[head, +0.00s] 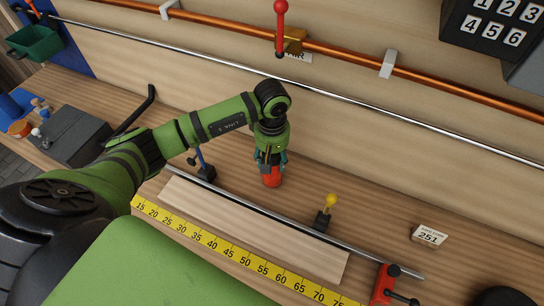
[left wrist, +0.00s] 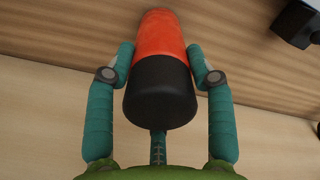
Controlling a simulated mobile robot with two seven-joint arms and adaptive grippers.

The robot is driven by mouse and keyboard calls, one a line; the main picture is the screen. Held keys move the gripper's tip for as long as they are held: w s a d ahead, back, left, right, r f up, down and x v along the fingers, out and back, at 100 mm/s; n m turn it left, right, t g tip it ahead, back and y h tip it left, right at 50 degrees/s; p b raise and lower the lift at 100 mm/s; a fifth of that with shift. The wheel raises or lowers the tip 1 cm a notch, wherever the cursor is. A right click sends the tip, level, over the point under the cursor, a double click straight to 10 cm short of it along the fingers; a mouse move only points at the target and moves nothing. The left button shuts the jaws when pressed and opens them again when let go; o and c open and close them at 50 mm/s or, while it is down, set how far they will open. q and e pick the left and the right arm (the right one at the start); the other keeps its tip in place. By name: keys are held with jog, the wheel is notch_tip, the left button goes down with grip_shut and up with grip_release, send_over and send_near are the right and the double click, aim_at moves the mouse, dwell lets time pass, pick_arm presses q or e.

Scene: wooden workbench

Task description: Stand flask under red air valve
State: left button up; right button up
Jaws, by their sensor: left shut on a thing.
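The flask (head: 271,180) is red; in the left wrist view the flask (left wrist: 161,45) shows a red body and a black end nearest the camera. My left gripper (head: 270,155) points down over the bench with its teal fingers (left wrist: 160,72) shut on the flask from both sides. The red end is low, near the bench top; I cannot tell if it touches. The red air valve (head: 281,18) is a red lever on a brass body (head: 292,39) on the copper pipe, with a partly hidden AIR label. It is above the flask in the picture. My right gripper is not in view.
A steel rail (head: 250,212), a pale board (head: 250,228) and a yellow ruler (head: 215,243) lie in front. A yellow-knobbed part (head: 328,210) stands right of the flask, a 251 card (head: 430,236) further right. A dark box (head: 72,138) is at left.

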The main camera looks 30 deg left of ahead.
pick_arm(q)
jog(key=shift+f+b, duration=0.35)
jog(key=o, duration=1.5)
